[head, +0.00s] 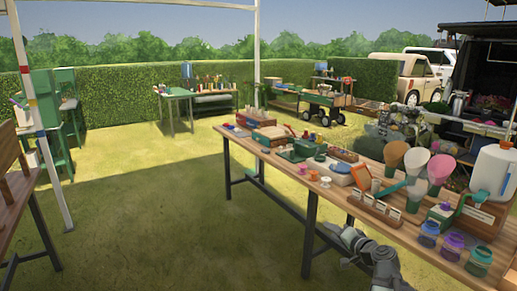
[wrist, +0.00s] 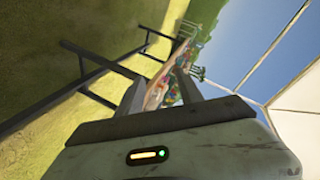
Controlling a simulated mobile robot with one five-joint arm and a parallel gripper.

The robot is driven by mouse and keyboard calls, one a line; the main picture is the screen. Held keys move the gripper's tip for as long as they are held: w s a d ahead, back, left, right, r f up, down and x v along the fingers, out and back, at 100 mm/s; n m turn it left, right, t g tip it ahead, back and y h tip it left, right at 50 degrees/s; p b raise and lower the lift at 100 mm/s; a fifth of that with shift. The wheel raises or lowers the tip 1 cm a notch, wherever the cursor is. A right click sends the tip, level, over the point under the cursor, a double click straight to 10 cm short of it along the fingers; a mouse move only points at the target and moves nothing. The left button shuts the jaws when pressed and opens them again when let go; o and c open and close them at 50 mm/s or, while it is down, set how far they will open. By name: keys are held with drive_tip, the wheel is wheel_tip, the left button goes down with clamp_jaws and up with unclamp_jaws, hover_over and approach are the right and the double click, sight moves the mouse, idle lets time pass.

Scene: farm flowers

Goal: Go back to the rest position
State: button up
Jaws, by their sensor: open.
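My gripper (wrist: 161,90) shows in the wrist view with its two fingers apart and nothing between them. In the head view my arm is folded low at the near edge of the long wooden table (head: 258,152), overlapping that edge; the gripper's fingers are hard to make out there. The wrist view is turned on its side and shows the table's dark legs and frame (wrist: 95,75) to the left, with the table top seen edge-on beyond the fingers. I cannot tell whether the gripper touches the table.
The table holds several jars (head: 479,260), brush-like items (head: 440,168), a white dispenser (head: 492,172) and small boxes. A brown bench (head: 15,190) is at left. The grass (head: 160,210) between is clear.

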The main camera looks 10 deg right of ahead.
drive_tip(key=s+a+f+n+g+y, duration=0.1)
drive_tip(key=s+a+f+n+g, duration=0.2)
drive_tip(key=a, duration=0.6)
drive_tip(key=s+a+f+n+g, duration=0.1)
drive_tip(key=a+f+n+g, duration=0.2)
drive_tip(key=a+f, duration=0.35)
drive_tip(key=s+a+f+n+g+y, duration=0.1)
drive_tip(key=s+a+f+n+g, duration=0.15)
drive_tip(key=a, duration=0.75)
drive_tip(key=s+d+f+g+h, duration=0.55)
drive_tip(key=s+d, duration=0.25)
drive_tip(key=s, duration=0.2)
wheel_tip(320, 180, up, 15)
drive_tip(key=p, duration=1.4)
drive_tip(key=shift+c, duration=0.7)
